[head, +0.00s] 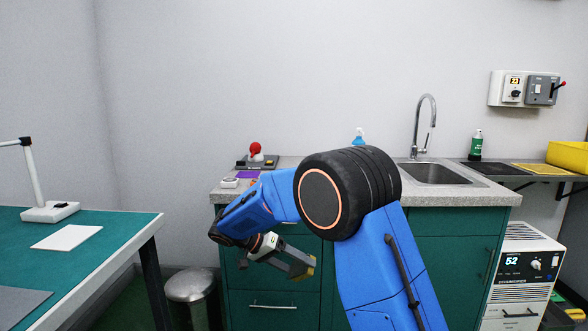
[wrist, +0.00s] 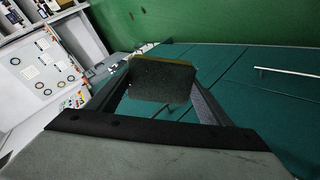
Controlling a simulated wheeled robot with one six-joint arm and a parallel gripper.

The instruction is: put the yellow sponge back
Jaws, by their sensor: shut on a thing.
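My gripper (head: 301,265) is low in front of the green cabinet, below the counter top. It is shut on the yellow sponge (wrist: 162,80), which shows in the wrist view as a dark block with a thin yellow layer along its far edge. Both fingers press its sides. In the head view only a small yellowish bit of the sponge (head: 311,271) shows at the fingertips. The sponge is in the air, apart from the counter.
The grey counter (head: 487,193) holds a sink (head: 436,174), with a green bottle (head: 476,145) and yellow mat (head: 543,169) on the dark shelf at right. A yellow tray (head: 568,154) is beyond. A green-topped desk (head: 110,228) and metal bin (head: 190,286) are left.

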